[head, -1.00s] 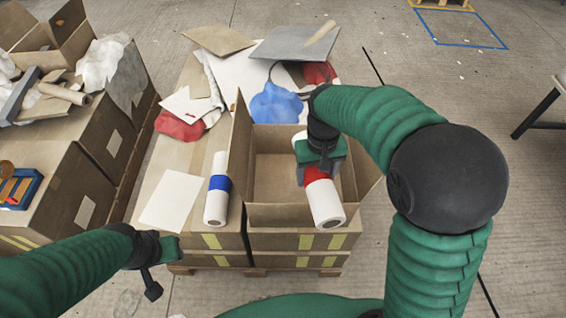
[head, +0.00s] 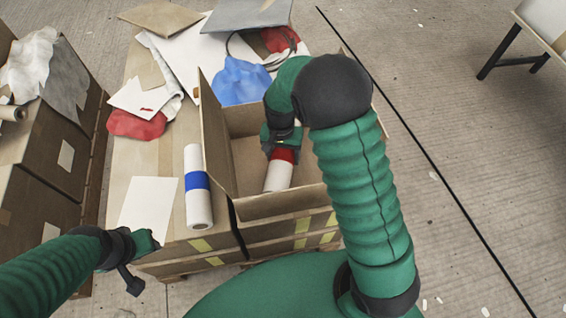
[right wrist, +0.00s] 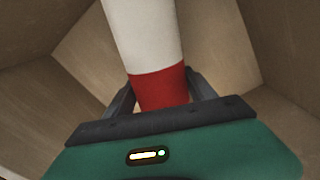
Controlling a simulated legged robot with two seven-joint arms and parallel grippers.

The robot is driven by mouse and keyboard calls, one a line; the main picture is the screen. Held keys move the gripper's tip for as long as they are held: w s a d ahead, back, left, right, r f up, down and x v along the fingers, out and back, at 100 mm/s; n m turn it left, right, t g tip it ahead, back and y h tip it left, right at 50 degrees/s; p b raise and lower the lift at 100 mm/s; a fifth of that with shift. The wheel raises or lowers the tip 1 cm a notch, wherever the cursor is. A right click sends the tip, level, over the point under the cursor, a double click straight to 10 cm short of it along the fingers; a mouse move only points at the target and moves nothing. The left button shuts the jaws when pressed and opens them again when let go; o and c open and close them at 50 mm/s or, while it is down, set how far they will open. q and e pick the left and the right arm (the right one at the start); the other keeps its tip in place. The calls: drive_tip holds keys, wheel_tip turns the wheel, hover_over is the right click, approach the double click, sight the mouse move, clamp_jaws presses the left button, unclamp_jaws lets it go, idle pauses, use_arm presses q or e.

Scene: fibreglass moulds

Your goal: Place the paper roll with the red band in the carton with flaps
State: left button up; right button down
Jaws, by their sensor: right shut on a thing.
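The white paper roll with the red band (head: 279,175) is inside the open carton with flaps (head: 285,204), below its rim. My right gripper (head: 284,150) reaches down into the carton and is shut on the roll at its red band. In the right wrist view the red band (right wrist: 159,88) sits between the fingers, with the carton's brown inner walls (right wrist: 225,45) around it. I cannot tell whether the roll touches the carton floor. My left gripper (head: 140,262) is at the lower left, away from the carton; its jaw state is unclear.
A white roll with a blue band (head: 197,185) lies left of the carton's raised left flap (head: 217,135). A white sheet (head: 150,206), a red cloth (head: 136,124) and a blue cloth (head: 240,82) lie nearby. Another stack of cartons (head: 40,150) stands at the left.

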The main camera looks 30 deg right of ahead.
sight(283, 150)
drive_tip(key=f+b, duration=0.1)
drive_tip(key=f, duration=0.2)
drive_tip(key=shift+d, duration=0.2)
drive_tip(key=shift+c, duration=1.5)
unclamp_jaws()
drive_tip(key=shift+r, duration=0.1)
drive_tip(key=r+p, duration=0.2)
drive_tip(key=r, duration=0.4)
drive_tip(key=r+p, duration=0.3)
drive_tip(key=r, duration=0.3)
drive_tip(key=shift+w+a, duration=0.1)
drive_tip(key=shift+a, duration=0.1)
